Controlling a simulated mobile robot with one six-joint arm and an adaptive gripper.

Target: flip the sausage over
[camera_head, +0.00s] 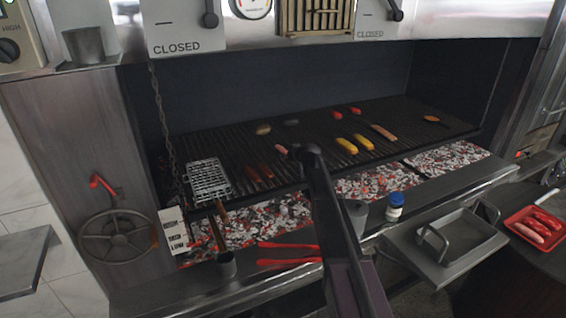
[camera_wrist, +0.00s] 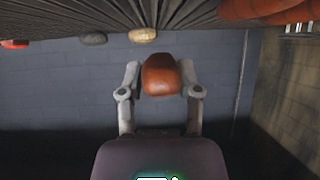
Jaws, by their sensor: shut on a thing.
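My gripper (camera_wrist: 160,84) is shut on a brown-orange sausage (camera_wrist: 161,72) in the wrist view, with a finger on each side of it. The sausage is seen nearly end-on, and its far part is hidden. The grill grate (camera_wrist: 200,14) runs along the top of that view, apart from the held sausage in the picture. In the head view, my arm's dark end is over the front middle of the grate (camera_head: 225,148), and the fingers are hidden. A pinkish piece (camera_head: 281,149) shows just left of it; I cannot tell whether this is the held sausage.
Dark red sausages (camera_head: 259,172) lie left of my arm. Corn (camera_head: 354,143), a long brown sausage (camera_head: 383,132) and small red pieces (camera_head: 345,113) lie right. A wire basket (camera_head: 208,180) is at the left. Red tongs (camera_head: 287,254) and a blue-capped jar (camera_head: 395,205) are on the front ledge.

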